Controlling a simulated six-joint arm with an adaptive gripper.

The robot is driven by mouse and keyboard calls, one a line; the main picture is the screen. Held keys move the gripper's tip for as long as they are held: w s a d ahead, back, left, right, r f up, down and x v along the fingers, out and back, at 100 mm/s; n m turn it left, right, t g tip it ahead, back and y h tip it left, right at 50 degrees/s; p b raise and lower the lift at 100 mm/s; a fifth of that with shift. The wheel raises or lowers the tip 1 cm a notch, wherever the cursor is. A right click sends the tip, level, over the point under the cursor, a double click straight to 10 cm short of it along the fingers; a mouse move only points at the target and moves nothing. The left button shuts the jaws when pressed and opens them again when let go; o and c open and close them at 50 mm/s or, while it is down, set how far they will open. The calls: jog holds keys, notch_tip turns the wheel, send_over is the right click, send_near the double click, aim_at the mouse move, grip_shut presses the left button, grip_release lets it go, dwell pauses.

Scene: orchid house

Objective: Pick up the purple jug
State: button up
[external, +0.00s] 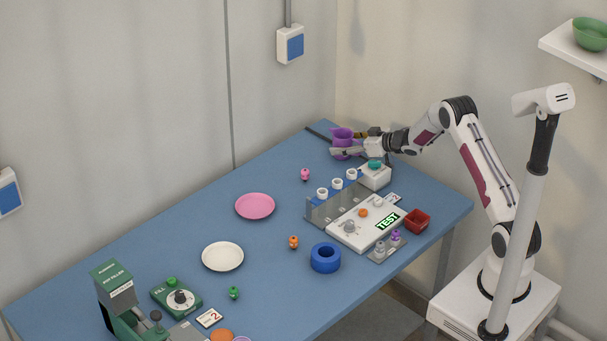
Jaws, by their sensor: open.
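The purple jug (343,136) stands near the far right corner of the blue table. My gripper (345,144) is at the jug, its fingers pointing left. One pale finger shows in front of the jug's lower part and a dark and orange-brown part shows beside its upper right. The gripper is open. I cannot tell from this view whether the fingers touch the jug. Part of the jug is hidden behind the near finger.
A white box with a teal top (375,175) stands just below my gripper. A pink plate (255,206) and a white plate (222,256) lie farther left.

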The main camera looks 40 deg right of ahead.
jog(key=c, duration=1.2)
jog(key=shift+r, duration=0.1)
jog(key=shift+r, duration=4.9)
